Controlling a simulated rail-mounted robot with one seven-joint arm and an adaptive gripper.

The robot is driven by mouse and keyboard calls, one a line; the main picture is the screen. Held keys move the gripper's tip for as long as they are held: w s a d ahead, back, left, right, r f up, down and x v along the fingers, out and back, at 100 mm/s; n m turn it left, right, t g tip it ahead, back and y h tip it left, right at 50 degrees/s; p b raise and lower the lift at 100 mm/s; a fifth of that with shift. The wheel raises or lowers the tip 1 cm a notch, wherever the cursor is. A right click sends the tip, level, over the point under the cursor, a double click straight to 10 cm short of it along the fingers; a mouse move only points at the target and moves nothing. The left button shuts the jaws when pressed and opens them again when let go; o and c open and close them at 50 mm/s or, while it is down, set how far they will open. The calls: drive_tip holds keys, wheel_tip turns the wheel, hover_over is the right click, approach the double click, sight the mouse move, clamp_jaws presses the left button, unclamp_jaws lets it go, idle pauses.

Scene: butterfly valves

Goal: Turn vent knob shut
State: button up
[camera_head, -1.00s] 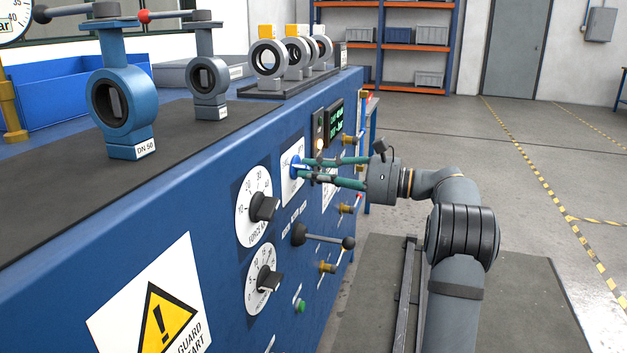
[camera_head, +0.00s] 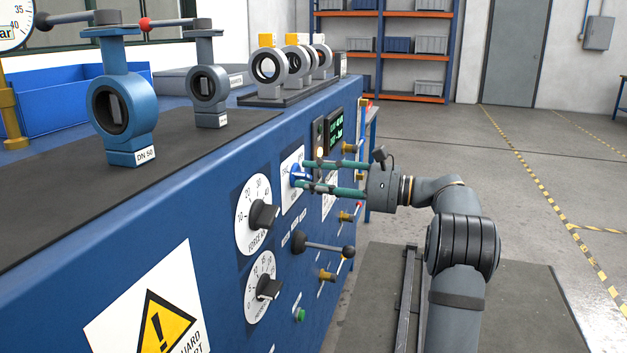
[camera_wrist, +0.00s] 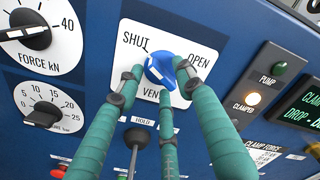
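The blue vent knob (camera_wrist: 160,70) sits on a white plate (camera_wrist: 135,33) marked SHUT at upper left, OPEN at upper right and VENT below. In the head view the knob (camera_head: 298,175) is partly behind my fingers. My gripper (camera_head: 304,175) has three green fingers spread around the knob. In the wrist view one finger is left of it, one right and one below. The right fingertip is very close to the knob; contact is unclear.
Black force (camera_head: 263,214) and pressure (camera_head: 268,288) dials are left of the vent plate. A black lever (camera_head: 323,246) sticks out below it. Lamps (camera_wrist: 253,98) and a green display (camera_wrist: 302,107) are to the right.

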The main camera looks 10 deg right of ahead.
drive_tip(key=v, duration=1.2)
drive_tip(key=x, duration=1.1)
drive_tip(key=shift+w+a, duration=0.15)
drive_tip(key=shift+a, duration=0.1)
drive_tip(key=shift+w+a, duration=0.15)
drive_tip(key=shift+a, duration=0.1)
drive_tip(key=shift+d, duration=0.1)
